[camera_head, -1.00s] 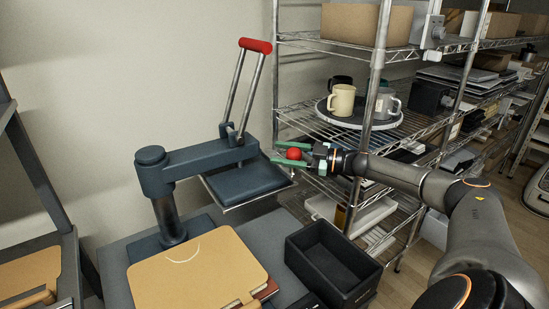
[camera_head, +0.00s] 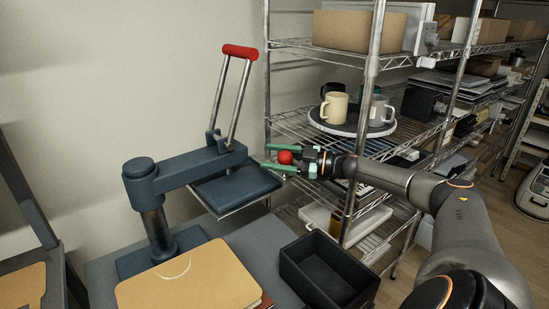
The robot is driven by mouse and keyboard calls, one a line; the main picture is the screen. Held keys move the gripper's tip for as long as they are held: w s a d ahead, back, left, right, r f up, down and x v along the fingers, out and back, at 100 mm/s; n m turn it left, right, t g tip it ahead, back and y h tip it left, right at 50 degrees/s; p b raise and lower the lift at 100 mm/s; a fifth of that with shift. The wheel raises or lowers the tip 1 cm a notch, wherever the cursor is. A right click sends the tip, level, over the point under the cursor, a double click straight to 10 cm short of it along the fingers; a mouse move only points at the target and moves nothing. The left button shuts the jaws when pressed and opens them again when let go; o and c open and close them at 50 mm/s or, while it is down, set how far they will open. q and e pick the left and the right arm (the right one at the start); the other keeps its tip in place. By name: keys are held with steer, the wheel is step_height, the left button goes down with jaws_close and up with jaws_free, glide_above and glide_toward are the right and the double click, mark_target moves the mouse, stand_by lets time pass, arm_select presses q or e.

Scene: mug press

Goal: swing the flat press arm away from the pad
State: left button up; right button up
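The dark blue-grey press stands at the left. Its flat press arm (camera_head: 192,169) runs from the round post (camera_head: 158,228) to the right, and a square plate (camera_head: 236,188) hangs below its end. A tall lever with a red grip (camera_head: 240,51) rises from that end. The pad is not clearly visible; the plate hangs above the grey table. My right gripper (camera_head: 265,156) reaches in from the right, just right of the arm's end. Its green fingers are apart, with a red ball (camera_head: 285,157) between them; contact cannot be told. My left gripper is out of view.
A tan board (camera_head: 190,281) lies in front of the press, beside a black open bin (camera_head: 325,270). Behind my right arm is a wire shelf with several mugs, one cream (camera_head: 334,105), on a round tray (camera_head: 350,127). A dark rack stands at the left edge.

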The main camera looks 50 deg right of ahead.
steer(key=shift+o, duration=1.4)
steer(key=shift+f, duration=0.1)
arm_select(q)
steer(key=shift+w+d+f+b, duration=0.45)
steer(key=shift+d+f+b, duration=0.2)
steer(key=shift+b, duration=0.6)
arm_select(e)
steer(key=s+a+r, duration=0.9)
steer(key=a+r, duration=0.1)
steer(key=r, duration=0.3)
steer(key=shift+s, duration=0.4)
steer(key=shift+r, duration=0.1)
